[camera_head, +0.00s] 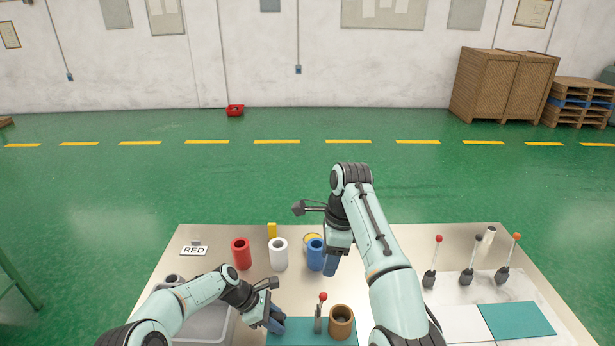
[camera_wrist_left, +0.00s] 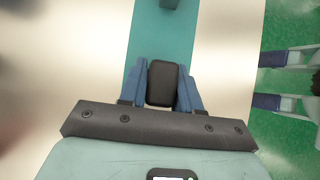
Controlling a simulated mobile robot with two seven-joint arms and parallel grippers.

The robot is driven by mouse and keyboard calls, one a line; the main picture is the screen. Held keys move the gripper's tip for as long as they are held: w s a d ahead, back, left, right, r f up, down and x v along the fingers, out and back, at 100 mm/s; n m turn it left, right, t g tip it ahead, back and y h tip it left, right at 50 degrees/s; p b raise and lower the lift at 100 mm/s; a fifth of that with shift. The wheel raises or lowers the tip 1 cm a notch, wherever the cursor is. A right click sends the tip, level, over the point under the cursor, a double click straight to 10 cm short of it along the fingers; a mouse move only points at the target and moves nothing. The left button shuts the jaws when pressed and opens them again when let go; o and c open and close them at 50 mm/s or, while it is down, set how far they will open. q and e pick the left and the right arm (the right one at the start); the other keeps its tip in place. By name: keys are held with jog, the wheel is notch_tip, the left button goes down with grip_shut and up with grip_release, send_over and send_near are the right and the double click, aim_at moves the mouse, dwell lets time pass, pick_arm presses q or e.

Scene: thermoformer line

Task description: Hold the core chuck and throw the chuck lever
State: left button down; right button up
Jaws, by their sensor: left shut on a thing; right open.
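My left gripper (camera_head: 274,322) is low over the left end of a teal mat (camera_head: 296,335) at the table's front. In the left wrist view its blue fingers (camera_wrist_left: 160,90) are shut on a dark block (camera_wrist_left: 162,83); I cannot tell for certain whether this is the core chuck. A lever with a red knob (camera_head: 322,297) stands upright to the gripper's right, apart from it. A brown hollow core (camera_head: 341,322) stands just right of that lever. My right gripper (camera_head: 331,264) is open, pointing down beside the blue tube (camera_head: 315,254), well behind the lever.
Red (camera_head: 241,253) and white (camera_head: 278,253) tubes stand in a row with the blue one. Several levers (camera_head: 470,282) stand on the right, behind a second teal mat (camera_head: 517,320).

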pick_arm(q)
jog(key=c, duration=0.7)
grip_release()
jog(key=a+r, duration=0.2)
jog(key=r, duration=0.4)
jog(key=a+r, duration=0.2)
jog(key=r, duration=0.3)
jog(key=a+r, duration=0.3)
jog(key=r, duration=0.3)
jog(key=shift+a+r, duration=0.1)
jog(key=shift+r, duration=0.25)
jog(key=shift+f, duration=0.1)
